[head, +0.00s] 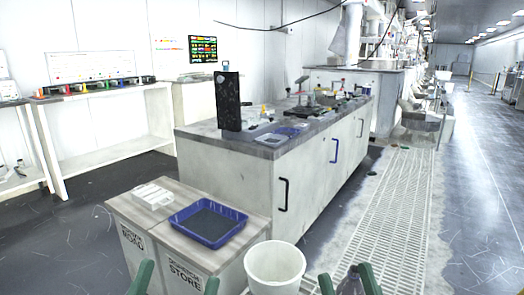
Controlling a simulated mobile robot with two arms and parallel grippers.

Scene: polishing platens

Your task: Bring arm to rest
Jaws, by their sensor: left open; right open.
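My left gripper (176,281) shows at the bottom edge of the head view as two green fingers set wide apart. It is open, in front of the low cabinet, and I see nothing held in it. My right gripper (348,281) shows further right at the bottom edge, its two green fingers also apart. A greyish rounded thing (351,284) shows between these fingers; I cannot tell what it is or whether they touch it. Most of both arms is out of view.
A white bin (275,270) stands between my grippers. The low cabinet (150,228) bears a blue tray (208,224) and a white rack (153,196). Behind it is a long bench (225,165) with tools. Floor grating (385,215) and open aisle lie to the right.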

